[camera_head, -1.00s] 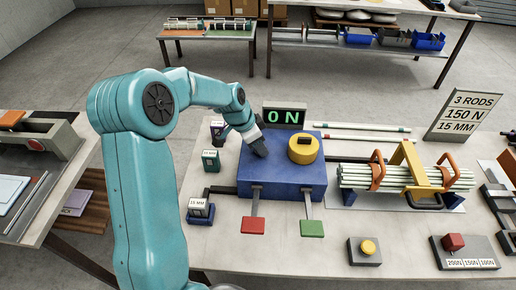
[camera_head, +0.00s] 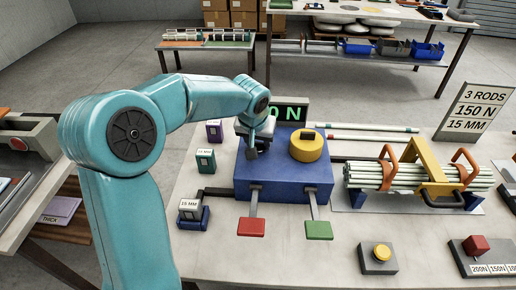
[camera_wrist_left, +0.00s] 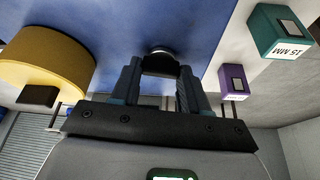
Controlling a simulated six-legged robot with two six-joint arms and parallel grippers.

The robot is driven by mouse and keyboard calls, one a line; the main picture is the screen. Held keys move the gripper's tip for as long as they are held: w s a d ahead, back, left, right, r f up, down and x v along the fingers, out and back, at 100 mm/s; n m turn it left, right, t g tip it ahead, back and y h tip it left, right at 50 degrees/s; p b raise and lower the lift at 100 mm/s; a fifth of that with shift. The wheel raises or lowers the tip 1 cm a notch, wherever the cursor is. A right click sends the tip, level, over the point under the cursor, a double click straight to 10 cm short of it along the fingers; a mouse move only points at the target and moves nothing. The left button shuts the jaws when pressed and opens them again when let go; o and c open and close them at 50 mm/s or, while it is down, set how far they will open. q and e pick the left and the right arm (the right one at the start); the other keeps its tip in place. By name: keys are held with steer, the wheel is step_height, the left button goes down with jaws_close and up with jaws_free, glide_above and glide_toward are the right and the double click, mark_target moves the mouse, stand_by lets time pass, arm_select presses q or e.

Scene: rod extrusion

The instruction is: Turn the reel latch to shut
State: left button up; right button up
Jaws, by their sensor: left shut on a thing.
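The blue box (camera_head: 285,179) stands on the table with a yellow drum (camera_head: 307,148) on its top; the drum has a dark block on it. My left gripper (camera_head: 254,146) points down at the box top, left of the drum. In the left wrist view, the fingers of my left gripper (camera_wrist_left: 160,70) are around a dark round knob (camera_wrist_left: 159,52) with a pale rim, which looks like the reel latch. The fingers are shut on it. Its turn angle cannot be told, and in the head view the gripper hides it. My right gripper is not in view.
A display (camera_head: 292,107) behind the box is partly covered by my wrist. Red (camera_head: 251,227) and green (camera_head: 319,230) pedals are in front. A green block (camera_head: 206,161) and a purple block (camera_head: 214,132) stand left. A rod bundle (camera_head: 375,175) lies right.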

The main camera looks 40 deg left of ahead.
arm_select(q)
steer(key=shift+w+r+n+y+b, duration=0.2)
steer(key=shift+n+y+b, duration=0.2)
steer(key=shift+n+b, duration=0.65)
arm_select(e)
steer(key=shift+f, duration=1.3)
arm_select(q)
steer(key=shift+a, duration=0.1)
steer(key=o, duration=0.8)
steer(key=shift+c, duration=0.2)
steer(key=o, duration=0.3)
steer(key=shift+f, duration=0.1)
steer(key=shift+s, duration=0.1)
steer(key=p+v, duration=0.1)
steer(key=v, duration=1.5)
steer(key=shift+r+p, duration=0.25)
steer(key=shift+p, duration=0.15)
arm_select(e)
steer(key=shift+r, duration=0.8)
